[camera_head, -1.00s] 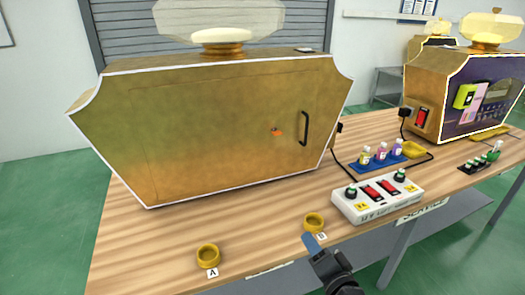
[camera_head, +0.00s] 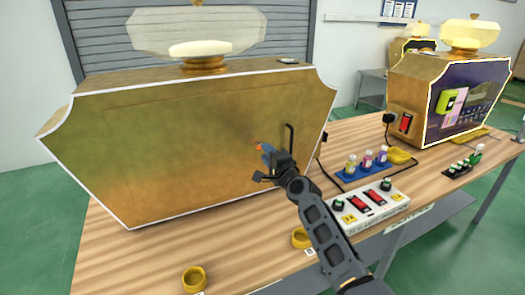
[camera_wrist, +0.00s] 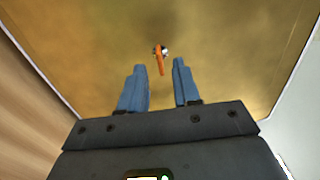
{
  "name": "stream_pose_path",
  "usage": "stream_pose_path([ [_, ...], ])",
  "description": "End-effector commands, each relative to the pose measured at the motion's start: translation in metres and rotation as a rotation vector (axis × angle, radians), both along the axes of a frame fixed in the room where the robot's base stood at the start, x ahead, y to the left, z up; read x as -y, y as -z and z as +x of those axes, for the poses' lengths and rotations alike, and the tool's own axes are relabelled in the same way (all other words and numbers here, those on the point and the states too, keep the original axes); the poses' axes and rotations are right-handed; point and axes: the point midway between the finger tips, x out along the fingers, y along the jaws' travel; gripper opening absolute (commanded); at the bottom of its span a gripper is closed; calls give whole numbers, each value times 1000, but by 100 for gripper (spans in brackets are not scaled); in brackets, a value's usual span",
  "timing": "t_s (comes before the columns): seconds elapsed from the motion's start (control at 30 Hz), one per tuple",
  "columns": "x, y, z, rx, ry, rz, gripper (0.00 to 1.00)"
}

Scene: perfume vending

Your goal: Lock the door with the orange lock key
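The orange lock key (camera_wrist: 161,62) sits on the gold door (camera_wrist: 95,30) of the perfume machine. In the wrist view it hangs roughly upright from a small metal lock, just beyond and between my fingertips. In the head view the key (camera_head: 258,144) shows as a small orange spot, with the door (camera_head: 170,150) flat in the front face. My gripper (camera_wrist: 158,67) is open, its two blue fingers apart and nothing between them. In the head view my gripper (camera_head: 267,150) is close to the door, between the key and the black handle (camera_head: 290,139), partly covering that area.
A white switch box (camera_head: 365,205) stands right of my arm. Behind it is a blue tray (camera_head: 362,172) with small bottles. Gold rings (camera_head: 194,280) lie at the table's front edge. A second machine (camera_head: 450,95) stands at the right.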

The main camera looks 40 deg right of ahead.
Motion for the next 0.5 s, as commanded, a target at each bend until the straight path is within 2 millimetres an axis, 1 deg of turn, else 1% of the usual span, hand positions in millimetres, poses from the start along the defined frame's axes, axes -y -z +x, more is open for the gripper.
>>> stream_pose_path([
  [0.03,3,0,8,0,0,-1,32],
  [0.2,8,1,25,0,0,-1,32],
  [0.33,10,1,31,-2,1,-2,32],
  [0.5,10,0,33,-2,1,-2,32],
])
